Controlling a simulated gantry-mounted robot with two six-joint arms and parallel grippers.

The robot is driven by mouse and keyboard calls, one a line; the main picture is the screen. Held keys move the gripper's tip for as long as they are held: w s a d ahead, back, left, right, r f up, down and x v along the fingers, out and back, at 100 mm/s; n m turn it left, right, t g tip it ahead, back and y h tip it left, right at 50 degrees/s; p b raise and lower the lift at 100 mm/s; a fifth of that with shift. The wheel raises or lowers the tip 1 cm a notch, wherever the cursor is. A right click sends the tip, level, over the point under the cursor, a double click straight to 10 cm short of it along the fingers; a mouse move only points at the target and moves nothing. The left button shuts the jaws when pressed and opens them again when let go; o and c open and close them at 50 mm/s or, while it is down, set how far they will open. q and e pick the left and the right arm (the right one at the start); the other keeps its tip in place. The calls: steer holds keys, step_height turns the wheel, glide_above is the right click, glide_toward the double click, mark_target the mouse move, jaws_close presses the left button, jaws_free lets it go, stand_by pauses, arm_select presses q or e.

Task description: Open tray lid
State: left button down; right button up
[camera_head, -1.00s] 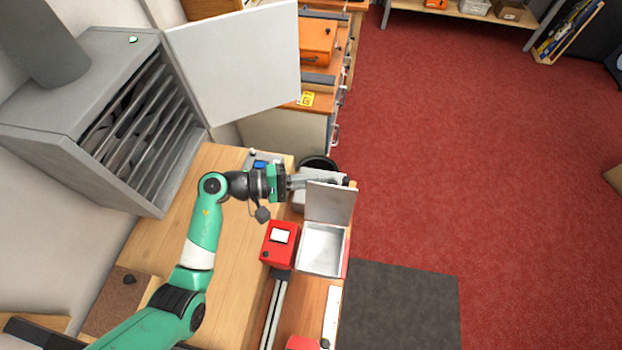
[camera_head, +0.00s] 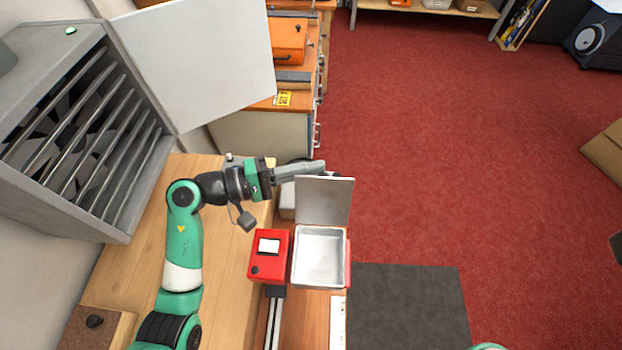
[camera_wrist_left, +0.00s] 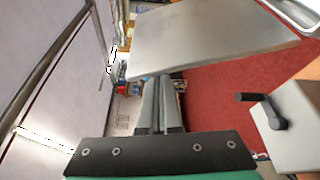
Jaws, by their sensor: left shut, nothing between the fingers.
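The tray (camera_head: 320,257) is a shallow silvery metal pan beside a red unit at the bench's right edge. Its grey lid (camera_head: 323,202) stands raised at the tray's far side, so the tray's empty inside shows. My left gripper (camera_head: 322,167) is shut and empty, just behind the lid near its top edge. I cannot tell whether it touches the lid. In the left wrist view the closed fingers (camera_wrist_left: 155,82) point below the lid panel (camera_wrist_left: 205,38), and a corner of the tray (camera_wrist_left: 301,12) shows at top right. My right gripper is not in view.
A red box with a white label (camera_head: 268,256) stands left of the tray. A grey rack (camera_head: 95,140) with an open white door (camera_head: 200,65) stands at the left. An orange case (camera_head: 288,40) sits on the far cabinet.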

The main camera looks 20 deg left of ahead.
arm_select(q)
steer(key=w+b+v, duration=0.1)
steer(key=v, duration=0.8)
steer(key=shift+s+a, duration=0.2)
steer(key=shift+a, duration=0.4)
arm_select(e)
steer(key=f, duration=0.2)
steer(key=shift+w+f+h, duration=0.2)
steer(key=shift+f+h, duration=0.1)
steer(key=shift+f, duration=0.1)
